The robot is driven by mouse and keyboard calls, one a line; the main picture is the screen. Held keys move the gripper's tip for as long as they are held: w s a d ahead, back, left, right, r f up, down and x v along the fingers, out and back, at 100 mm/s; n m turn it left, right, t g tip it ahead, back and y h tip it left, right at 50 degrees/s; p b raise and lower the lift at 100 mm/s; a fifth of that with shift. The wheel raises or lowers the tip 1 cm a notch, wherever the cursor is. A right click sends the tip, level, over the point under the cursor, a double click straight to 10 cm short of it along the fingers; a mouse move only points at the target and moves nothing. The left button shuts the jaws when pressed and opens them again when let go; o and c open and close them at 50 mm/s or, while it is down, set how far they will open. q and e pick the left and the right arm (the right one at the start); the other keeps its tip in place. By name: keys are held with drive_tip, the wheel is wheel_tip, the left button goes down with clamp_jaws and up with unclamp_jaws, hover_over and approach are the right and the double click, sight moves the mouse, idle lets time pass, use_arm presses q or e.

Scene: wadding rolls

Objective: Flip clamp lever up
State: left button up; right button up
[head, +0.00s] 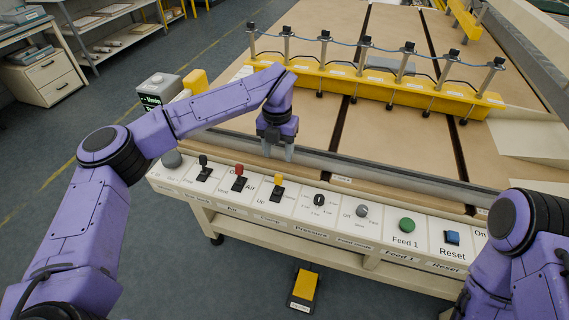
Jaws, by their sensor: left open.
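The clamp lever (278,181) has a yellow tip and a black base. It stands on the white control panel, above the label "Clamp" and beside the word "Up". Its yellow tip shows on the far side of its base, but I cannot tell which switch position it is in. My left gripper (277,154) is open and empty, fingers pointing down, above the panel's back edge. It is just beyond the lever and appears apart from it. My right arm comes in at the lower right; its gripper is out of view.
A red-tipped air lever (239,171) and a black lever (203,161) stand left of the clamp lever. A pressure knob (319,200), a green button (407,225) and a blue button (452,237) lie to the right. A yellow clamp bar (350,82) spans the table behind.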

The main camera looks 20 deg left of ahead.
sight(278, 175)
use_arm(q)
drive_tip(key=shift+f, duration=0.35)
drive_tip(key=f+p, duration=0.1)
drive_tip(key=f, duration=0.1)
drive_tip(key=s+f+p, duration=0.1)
drive_tip(key=f, duration=0.1)
drive_tip(key=shift+s+d+f, duration=0.1)
drive_tip(key=shift+s+f, duration=0.05)
drive_tip(key=shift+f, duration=0.1)
drive_tip(key=f, duration=0.3)
drive_tip(key=f+p, duration=0.1)
drive_tip(key=shift+w+f, duration=0.4)
drive_tip(key=shift+s, duration=0.15)
drive_tip(key=c, duration=1)
